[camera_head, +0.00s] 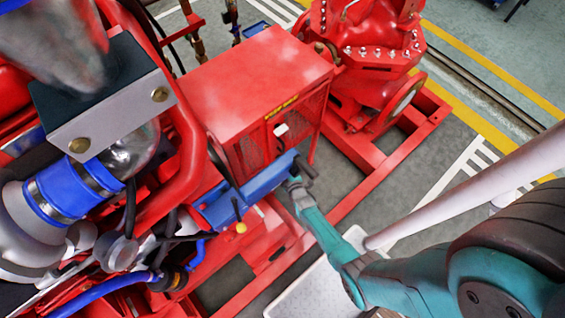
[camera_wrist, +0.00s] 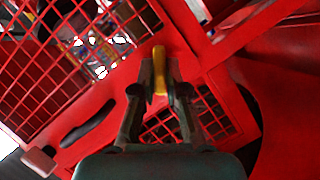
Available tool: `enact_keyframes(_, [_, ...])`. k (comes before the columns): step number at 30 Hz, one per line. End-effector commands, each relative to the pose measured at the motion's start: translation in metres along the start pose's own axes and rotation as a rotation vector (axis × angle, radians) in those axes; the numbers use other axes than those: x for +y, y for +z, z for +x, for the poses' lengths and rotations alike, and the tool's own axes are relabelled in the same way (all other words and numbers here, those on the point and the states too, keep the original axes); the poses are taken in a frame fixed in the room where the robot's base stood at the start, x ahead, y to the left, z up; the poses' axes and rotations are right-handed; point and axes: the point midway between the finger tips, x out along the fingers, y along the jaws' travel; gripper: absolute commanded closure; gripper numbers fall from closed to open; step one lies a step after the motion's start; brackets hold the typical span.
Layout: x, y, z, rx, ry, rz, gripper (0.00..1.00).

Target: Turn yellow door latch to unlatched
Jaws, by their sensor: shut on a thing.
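The yellow door latch (camera_wrist: 159,62) stands on the red mesh door frame in the wrist view, its long side running up and down in the picture with a slight tilt. My gripper (camera_wrist: 160,86) has its two fingers on either side of the latch, closed on it. The lower end of the latch is partly hidden between the fingers. In the head view my gripper (camera_head: 296,168) is at the front of the red cabinet (camera_head: 245,80), beside its mesh door; the latch cannot be made out there.
A dark handle (camera_wrist: 90,124) lies left of my gripper on the red panel. Red base rails (camera_head: 345,210) run along the floor, with open floor to the right.

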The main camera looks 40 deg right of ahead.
Motion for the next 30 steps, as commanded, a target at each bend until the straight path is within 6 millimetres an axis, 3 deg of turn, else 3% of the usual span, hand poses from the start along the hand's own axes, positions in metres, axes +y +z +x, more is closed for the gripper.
enact_keyframes(15, [-0.0041, -0.0017, 0.0025, 0.005, 0.166, -0.407, 1.0])
enact_keyframes(30, [-0.005, -0.0014, 0.0028, 0.006, 0.233, -0.566, 1.0])
